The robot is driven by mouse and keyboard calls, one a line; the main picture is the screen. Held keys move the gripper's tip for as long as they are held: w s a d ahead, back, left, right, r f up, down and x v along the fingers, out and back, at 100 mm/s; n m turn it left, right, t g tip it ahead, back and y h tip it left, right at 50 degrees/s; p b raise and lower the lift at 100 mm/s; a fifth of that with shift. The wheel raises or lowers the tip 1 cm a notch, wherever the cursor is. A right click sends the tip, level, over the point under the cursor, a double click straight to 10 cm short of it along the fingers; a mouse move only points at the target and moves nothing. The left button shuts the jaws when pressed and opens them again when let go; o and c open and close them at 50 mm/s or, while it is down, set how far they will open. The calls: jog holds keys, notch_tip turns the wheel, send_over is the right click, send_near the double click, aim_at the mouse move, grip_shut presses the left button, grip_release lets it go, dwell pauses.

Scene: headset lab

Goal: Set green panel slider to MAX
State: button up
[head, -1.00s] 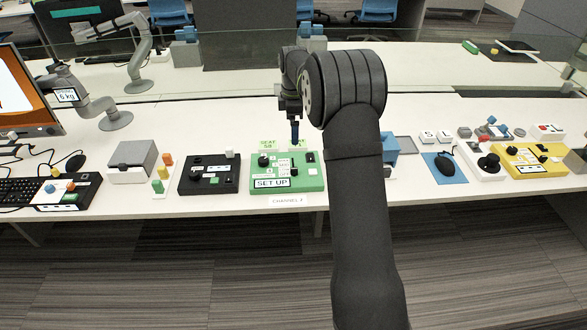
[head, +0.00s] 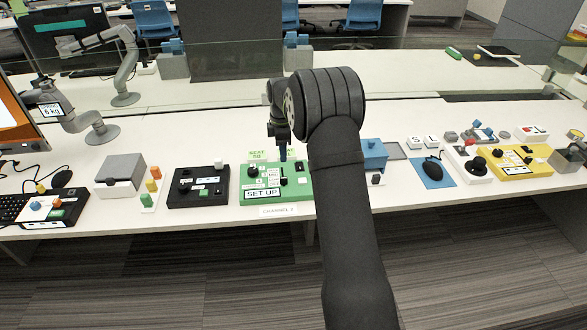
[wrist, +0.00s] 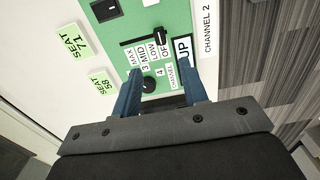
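The green panel (head: 246,186) lies on the white table under my gripper. In the wrist view, the green panel (wrist: 183,82) carries a slider with a black handle (wrist: 162,31) on a dark track. Labels MAX, MID, LOW and OFF run along the track; the handle is at the OFF end. My gripper (wrist: 162,68) is open, its two blue fingers apart with nothing between them. The fingertips are over the label side of the panel, apart from the handle. In the head view, my gripper (head: 283,154) is at the panel's back edge, partly hidden by my arm.
A round black knob (wrist: 149,84) sits near the left finger, and a black rocker switch (wrist: 106,10) is farther off. A black panel (head: 198,186) stands to the left. A blue box (head: 374,155) and a mouse on a blue mat (head: 432,178) are to the right.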

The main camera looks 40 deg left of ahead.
aim_at(283, 178)
notch_tip(283, 178, down, 12)
jog(key=shift+f, duration=0.1)
dwell(0.4)
grip_shut()
